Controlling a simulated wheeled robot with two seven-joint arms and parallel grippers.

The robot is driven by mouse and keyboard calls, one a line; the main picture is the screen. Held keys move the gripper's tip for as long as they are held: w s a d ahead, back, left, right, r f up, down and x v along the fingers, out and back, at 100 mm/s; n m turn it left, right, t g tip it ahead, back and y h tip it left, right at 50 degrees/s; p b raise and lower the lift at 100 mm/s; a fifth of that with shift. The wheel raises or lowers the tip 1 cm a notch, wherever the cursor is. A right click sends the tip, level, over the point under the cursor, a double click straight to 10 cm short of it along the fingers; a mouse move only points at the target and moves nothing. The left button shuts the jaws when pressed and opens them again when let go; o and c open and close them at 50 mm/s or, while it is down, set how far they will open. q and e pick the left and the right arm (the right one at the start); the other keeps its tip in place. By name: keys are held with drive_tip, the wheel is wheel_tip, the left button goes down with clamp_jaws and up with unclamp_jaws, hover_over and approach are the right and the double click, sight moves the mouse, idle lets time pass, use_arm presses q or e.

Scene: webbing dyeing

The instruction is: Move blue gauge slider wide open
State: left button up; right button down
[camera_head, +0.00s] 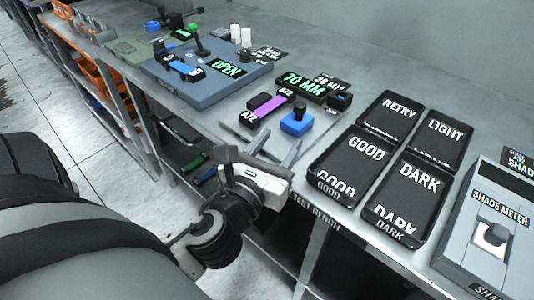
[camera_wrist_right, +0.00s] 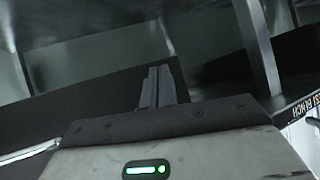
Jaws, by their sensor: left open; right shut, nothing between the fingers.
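The blue gauge slider (camera_head: 298,123) is a blue block with a black knob on top. It sits on the bench in front of the green-lit 70 MM display (camera_head: 301,86). My left gripper (camera_head: 261,134) is open and empty, just in front of and to the left of the blue block at the bench's front edge. Its two fingers point toward the bench, spread apart. My right gripper (camera_wrist_right: 157,88) shows in the right wrist view, with its fingers together and nothing between them. It is over a dark area below bench level.
A purple strip (camera_head: 270,106) between two black clamps lies left of the blue block. Black trays (camera_head: 349,158) labelled RETRY, LIGHT, GOOD and DARK stand to the right, then a grey shade meter (camera_head: 492,225). A blue-grey panel with an OPEN display (camera_head: 227,68) is farther left.

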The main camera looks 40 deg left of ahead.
use_arm(q)
drive_tip(key=s, duration=0.4)
drive_tip(key=shift+d, duration=0.35)
